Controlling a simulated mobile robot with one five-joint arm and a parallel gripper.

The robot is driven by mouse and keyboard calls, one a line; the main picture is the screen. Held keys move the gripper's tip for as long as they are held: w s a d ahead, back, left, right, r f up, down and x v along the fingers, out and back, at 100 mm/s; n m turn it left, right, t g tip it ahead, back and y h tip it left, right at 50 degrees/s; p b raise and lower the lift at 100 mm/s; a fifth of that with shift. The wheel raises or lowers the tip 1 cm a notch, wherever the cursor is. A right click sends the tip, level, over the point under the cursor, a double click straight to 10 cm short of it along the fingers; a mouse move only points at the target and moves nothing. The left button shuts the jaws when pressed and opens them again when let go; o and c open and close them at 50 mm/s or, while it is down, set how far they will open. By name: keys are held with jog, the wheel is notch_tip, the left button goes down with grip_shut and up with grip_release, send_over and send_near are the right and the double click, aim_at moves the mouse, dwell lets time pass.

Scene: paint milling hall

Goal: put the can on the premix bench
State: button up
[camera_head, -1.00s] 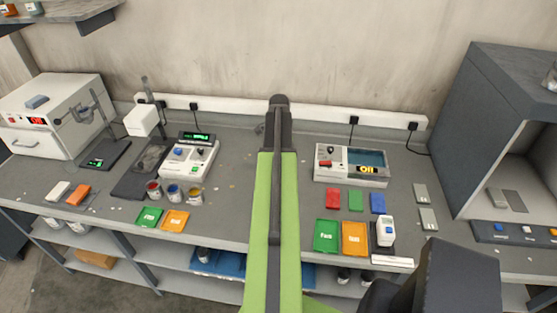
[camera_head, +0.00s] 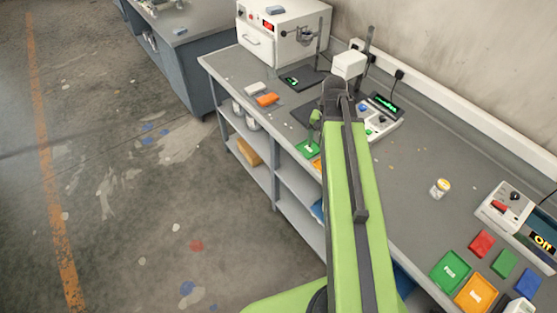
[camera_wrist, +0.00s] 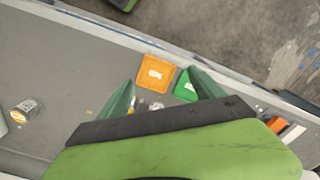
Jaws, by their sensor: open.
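A small can (camera_head: 440,188) with a white and yellow surface is on the grey bench (camera_head: 420,150), left of the instrument with the OFF display. It also shows at the left of the wrist view (camera_wrist: 27,110). My gripper (camera_wrist: 160,95) is open over the bench, with small cans (camera_wrist: 155,106) partly seen between its fingers. In the head view my arm hides most of that spot. A second bench (camera_head: 172,28) stands at the upper left; no label shows which is the premix bench.
An orange tray (camera_wrist: 156,72) and a green tray (camera_wrist: 186,88) lie near the bench's front edge below my gripper. A white oven-like box (camera_head: 283,35) stands at the far end. Open floor (camera_head: 130,200) lies at the left.

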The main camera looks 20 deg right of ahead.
jog(key=a+n, duration=0.2)
jog(key=a, duration=0.5)
jog(key=a+n, duration=0.3)
jog(key=a, duration=0.4)
jog(key=s+a+n, duration=0.1)
jog(key=a+n, duration=0.1)
jog(key=a, duration=0.5)
jog(key=shift+a+n, duration=0.3)
jog(key=shift+o, duration=0.4)
jog(key=shift+d, duration=0.1)
